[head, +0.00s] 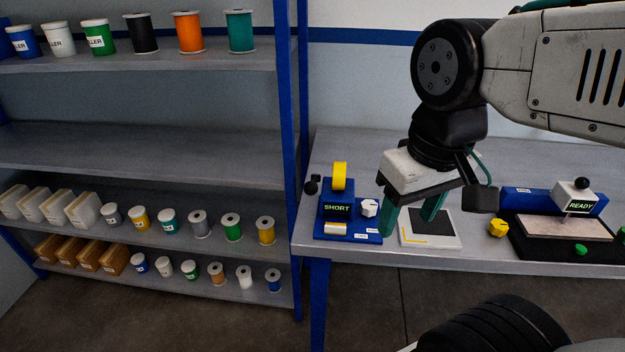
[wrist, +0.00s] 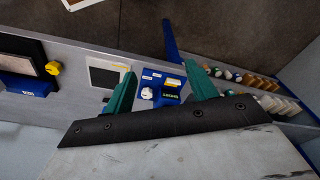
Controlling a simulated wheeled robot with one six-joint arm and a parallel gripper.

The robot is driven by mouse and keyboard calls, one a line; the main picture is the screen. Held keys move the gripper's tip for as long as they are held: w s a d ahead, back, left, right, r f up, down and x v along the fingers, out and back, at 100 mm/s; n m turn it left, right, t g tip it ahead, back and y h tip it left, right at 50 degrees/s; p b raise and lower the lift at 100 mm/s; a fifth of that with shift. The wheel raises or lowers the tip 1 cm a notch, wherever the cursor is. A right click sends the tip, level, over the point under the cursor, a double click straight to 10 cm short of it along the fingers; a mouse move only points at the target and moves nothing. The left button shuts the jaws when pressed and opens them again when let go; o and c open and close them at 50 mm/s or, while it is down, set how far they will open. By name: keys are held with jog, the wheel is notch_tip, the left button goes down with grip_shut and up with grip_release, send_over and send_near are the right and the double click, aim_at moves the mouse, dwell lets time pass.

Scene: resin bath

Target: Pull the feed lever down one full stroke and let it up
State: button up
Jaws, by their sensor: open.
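A blue device (head: 338,208) with a screen reading SHORT and a yellow roll (head: 339,176) stands on the table's left part. Black knobs (head: 312,186) at its left side look like the feed lever's end; the arm of the lever is not clear. A white knob (head: 369,208) is at its right. My gripper (head: 411,212) is open and empty, with green fingers pointing down, to the right of the device and above a framed dark pad. In the wrist view the device (wrist: 172,96) shows between the fingers (wrist: 160,75), beyond them; I cannot see the lever there.
The pad's pale plate (head: 448,241) lies right of the device. Farther right is a blue and black machine (head: 528,198) with a READY screen, a black ball knob (head: 582,183) and a yellow knob (head: 498,228). A blue-framed shelf (head: 140,160) with spools and jars stands left.

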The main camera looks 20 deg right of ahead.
jog(key=c, duration=0.8)
jog(key=shift+w+f+g, duration=0.15)
jog(key=shift+f+g, duration=0.15)
jog(key=shift+f, duration=0.05)
grip_shut()
jog(key=w+a+f+m+g, duration=0.1)
jog(key=w+m, duration=0.1)
jog(key=w, duration=1.2)
jog(key=w+a+f+m+g, duration=0.1)
jog(key=w+m, duration=0.1)
jog(key=w, duration=1.2)
jog(key=shift+a, duration=0.3)
jog(key=shift+w, duration=0.1)
